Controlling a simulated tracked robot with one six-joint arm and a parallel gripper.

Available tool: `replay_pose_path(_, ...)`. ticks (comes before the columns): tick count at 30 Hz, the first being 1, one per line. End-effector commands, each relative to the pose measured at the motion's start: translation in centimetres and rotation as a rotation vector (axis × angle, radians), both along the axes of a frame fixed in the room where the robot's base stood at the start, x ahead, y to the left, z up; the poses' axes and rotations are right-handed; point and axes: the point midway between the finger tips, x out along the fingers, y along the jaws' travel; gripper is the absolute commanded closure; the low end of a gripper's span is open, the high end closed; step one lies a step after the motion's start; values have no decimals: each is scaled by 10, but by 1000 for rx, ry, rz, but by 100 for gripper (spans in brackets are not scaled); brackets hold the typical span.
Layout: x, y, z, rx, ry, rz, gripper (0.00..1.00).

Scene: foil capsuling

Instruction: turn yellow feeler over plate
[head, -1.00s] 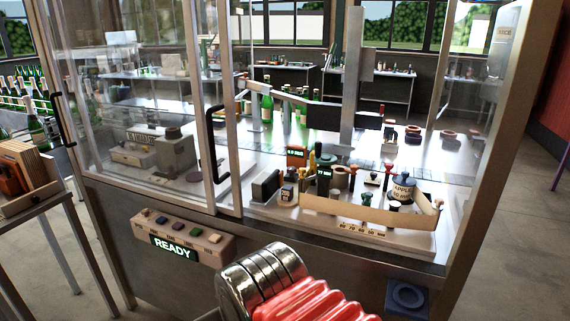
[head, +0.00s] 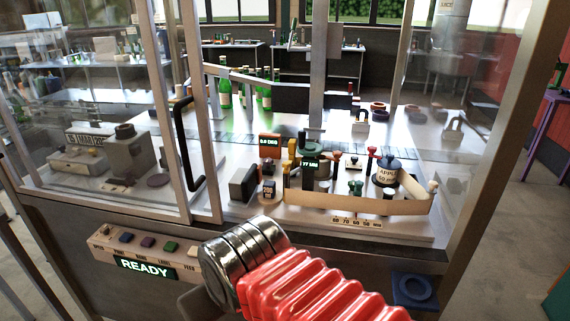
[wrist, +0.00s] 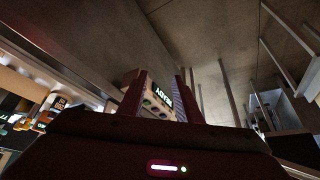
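A small yellow upright piece (head: 286,176), which looks like the yellow feeler, stands inside the glass-fronted cabinet beside a display reading about 77. A round dark green plate-like part (head: 312,147) is just behind and right of it; I cannot tell whether the feeler lies over it. In the head view my arm's red bellows and metal joint are outside the cabinet, and my gripper's fingers are hidden. In the wrist view my gripper (wrist: 160,92) has its two fingers apart, with nothing seen held between them. The READY panel (wrist: 164,97) shows beyond them.
The sliding glass front has a black handle (head: 188,145); the opening right of it shows the work deck. The button panel (head: 150,258) juts out below. A blue ring holder (head: 414,290) is at lower right.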

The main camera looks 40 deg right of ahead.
Motion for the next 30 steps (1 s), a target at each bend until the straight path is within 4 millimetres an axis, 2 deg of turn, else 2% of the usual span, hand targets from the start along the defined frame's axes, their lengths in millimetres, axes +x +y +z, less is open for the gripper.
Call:
replay_pose_path(2,0,0,0,0,0,0,68)
replay_pose_path(5,2,-2,0,-2,-3,-5,61)
replay_pose_path(7,6,-6,1,-7,-14,-17,61)
replay_pose_path(11,24,-31,1,-34,-62,-70,61)
replay_pose_path(14,46,-58,3,-68,-125,-131,61)
replay_pose_path(21,98,-137,12,-169,-316,-262,61)
replay_pose_path(30,135,-225,25,-263,-545,-339,61)
